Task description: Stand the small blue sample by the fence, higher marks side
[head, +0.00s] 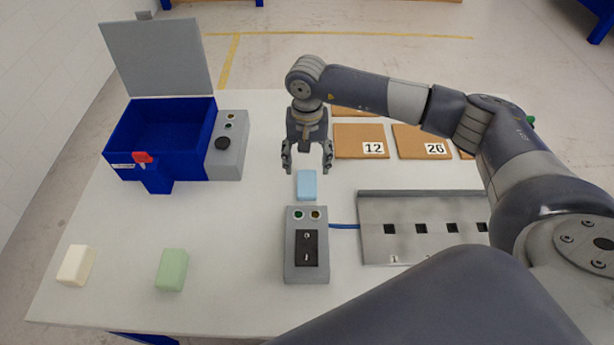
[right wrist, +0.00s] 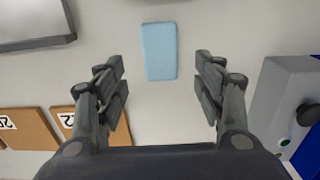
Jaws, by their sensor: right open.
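The small blue sample (head: 307,185) stands or lies on the white table, just behind the grey switch box. It also shows in the right wrist view (right wrist: 159,51), ahead of the fingers and between their lines. My right gripper (head: 307,168) is open and empty, above and slightly behind the sample, with fingers pointing down. In the right wrist view the open fingers (right wrist: 163,75) are apart, not touching the sample. My left gripper is not in view. I cannot make out a fence or a marks side with certainty.
A grey switch box (head: 306,270) is in front of the sample. A metal plate with numbered slots (head: 375,250) lies to the right, partly behind my arm. Brown boards numbered 12 (head: 350,138) and 26 (head: 408,138) lie behind. A blue lidded box (head: 195,120), green block (head: 172,270) and cream block (head: 76,265) are left.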

